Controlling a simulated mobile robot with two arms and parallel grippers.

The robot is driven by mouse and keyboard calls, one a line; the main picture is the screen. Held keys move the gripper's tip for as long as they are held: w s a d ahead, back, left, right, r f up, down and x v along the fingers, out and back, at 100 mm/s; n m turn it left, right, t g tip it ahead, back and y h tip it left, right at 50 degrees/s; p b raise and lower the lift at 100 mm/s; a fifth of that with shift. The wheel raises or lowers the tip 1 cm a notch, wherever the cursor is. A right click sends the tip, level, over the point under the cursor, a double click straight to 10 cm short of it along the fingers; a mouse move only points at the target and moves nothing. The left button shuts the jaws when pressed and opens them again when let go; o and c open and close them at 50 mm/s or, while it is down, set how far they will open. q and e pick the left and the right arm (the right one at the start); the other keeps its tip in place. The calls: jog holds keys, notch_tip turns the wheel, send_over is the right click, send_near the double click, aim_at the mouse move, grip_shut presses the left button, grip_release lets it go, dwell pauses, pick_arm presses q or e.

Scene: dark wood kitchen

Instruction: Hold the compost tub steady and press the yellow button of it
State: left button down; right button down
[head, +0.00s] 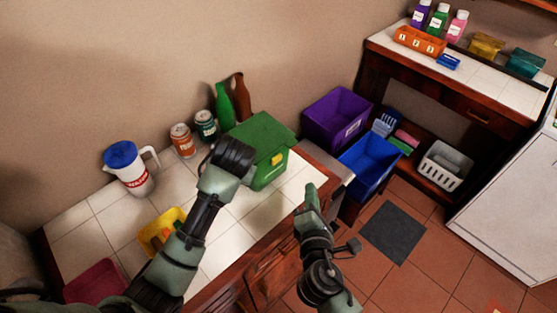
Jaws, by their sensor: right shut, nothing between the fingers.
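The green compost tub (265,132) stands upright with its lid shut at the back right of the white tiled counter. Its yellow button (277,159) is on the front face, below the lid edge, and is uncovered. My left gripper (236,155) is at the tub's left side and overlaps its edge in the picture. Its fingers are hidden, so I cannot tell whether it is open or touches the tub. My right gripper (311,190) is shut and empty, in front of and to the right of the tub, apart from the button.
A white jug with a blue lid (127,168), two cans (183,140) and green and brown bottles (224,106) stand along the wall. A yellow bin (159,231) is near my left arm. Purple (338,117) and blue (371,165) bins stand right of the counter.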

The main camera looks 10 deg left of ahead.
aim_at(281, 159)
pick_arm(q)
jog(key=shift+s+f, duration=0.15)
jog(key=shift+f, duration=0.2)
pick_arm(e)
jog(key=w+a, duration=0.5)
jog(key=a, duration=0.1)
jog(key=shift+w+a+r, duration=0.15)
jog(key=shift+w+a, duration=0.1)
jog(key=shift+w, duration=0.05)
jog(key=shift+w, duration=0.1)
dwell(1.6)
jog(key=shift+w+a, duration=0.25)
jog(key=shift+a, duration=0.05)
jog(key=shift+w+a, duration=0.45)
jog(key=shift+a, duration=0.1)
dwell(0.9)
jog(key=shift+s+d, duration=0.75)
jog(key=shift+d, duration=0.1)
jog(key=s+d, duration=0.3)
jog(key=shift+s+d, duration=0.15)
jog(key=shift+d, duration=0.25)
